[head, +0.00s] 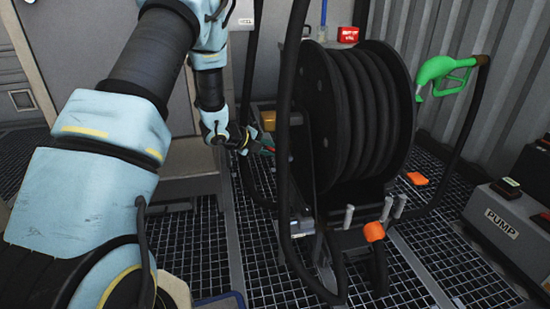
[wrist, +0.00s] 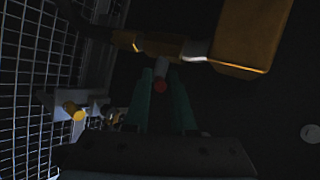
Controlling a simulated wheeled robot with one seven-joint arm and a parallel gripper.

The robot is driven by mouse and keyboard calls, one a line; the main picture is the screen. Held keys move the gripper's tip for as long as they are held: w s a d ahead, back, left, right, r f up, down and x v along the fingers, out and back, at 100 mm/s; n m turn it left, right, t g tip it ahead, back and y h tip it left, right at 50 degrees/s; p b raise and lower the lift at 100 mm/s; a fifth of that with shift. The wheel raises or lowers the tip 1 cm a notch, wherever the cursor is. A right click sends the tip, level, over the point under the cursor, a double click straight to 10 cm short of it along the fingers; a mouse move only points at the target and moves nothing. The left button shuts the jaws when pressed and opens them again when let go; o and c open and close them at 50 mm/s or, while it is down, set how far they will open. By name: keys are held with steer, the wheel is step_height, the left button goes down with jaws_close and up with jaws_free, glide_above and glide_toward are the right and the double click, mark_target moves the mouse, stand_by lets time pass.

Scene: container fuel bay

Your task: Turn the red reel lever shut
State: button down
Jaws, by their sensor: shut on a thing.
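The hose reel (head: 365,115) is a large black drum wound with black hose in a tubular frame. My gripper (head: 262,150) reaches in at the left side of the reel. The lever sits just below a brass pipe fitting (wrist: 165,46).
A yellow box (wrist: 250,35) sits close to the fingers, and a yellow-ended fitting (wrist: 74,111) is at the left. A frame tube (head: 283,130) stands right beside my gripper. A green fuel nozzle (head: 440,72) and a pump box (head: 505,220) are to the right.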

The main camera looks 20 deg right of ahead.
steer(key=f+h+b, duration=0.1)
steer(key=h+b, duration=0.1)
steer(key=f+n+h+b, duration=0.1)
steer(key=f+h+b, duration=0.1)
steer(key=b, duration=0.1)
steer(key=a+f+h+b, duration=0.1)
steer(key=h+b, duration=0.1)
steer(key=shift+f+n+t+b, duration=0.15)
steer(key=shift+n+t+b, duration=0.15)
steer(key=shift+n+b, duration=0.1)
steer(key=shift+d, duration=0.1)
steer(key=c, duration=0.8)
jaws_free()
steer(key=shift+o, duration=0.2)
steer(key=f+p+v, duration=0.1)
steer(key=p+v, duration=0.2)
steer(key=v, duration=0.8)
steer(key=shift+r+p, duration=0.35)
steer(key=shift+p, duration=0.05)
